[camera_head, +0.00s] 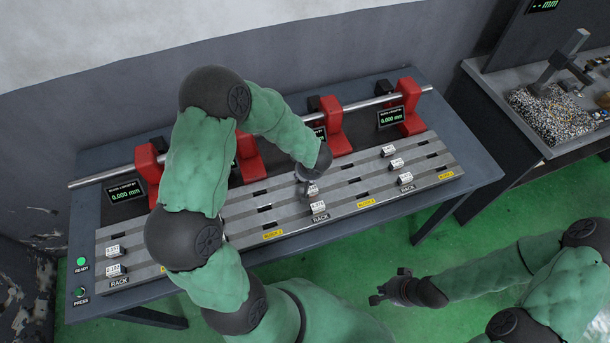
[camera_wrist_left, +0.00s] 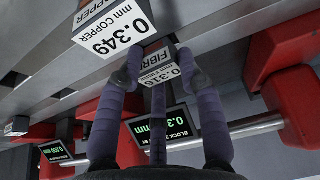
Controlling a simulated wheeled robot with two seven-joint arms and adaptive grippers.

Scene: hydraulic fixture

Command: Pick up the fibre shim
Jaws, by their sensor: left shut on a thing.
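The fibre shim (camera_wrist_left: 158,66) is a small block with a white label reading FIBRE and 0.316 mm, upside down in the left wrist view. My left gripper (camera_wrist_left: 160,78) is shut on it, with a finger on either side. In the head view my left gripper (camera_head: 309,184) is over the middle of the grey slotted rack (camera_head: 285,215), partly hidden by my wrist. I cannot tell whether the shim touches the rack. A copper shim labelled 0.349 mm (camera_wrist_left: 110,30) stands close beside it. My right gripper (camera_head: 388,288) is open and empty, over the green floor.
Red clamps (camera_head: 333,125) and a long steel bar (camera_head: 365,103) run along the back, with small displays (camera_head: 391,117). Other labelled shims (camera_head: 405,178) stand on the rack. A side bench (camera_head: 500,95) with a tray of granules is at the right.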

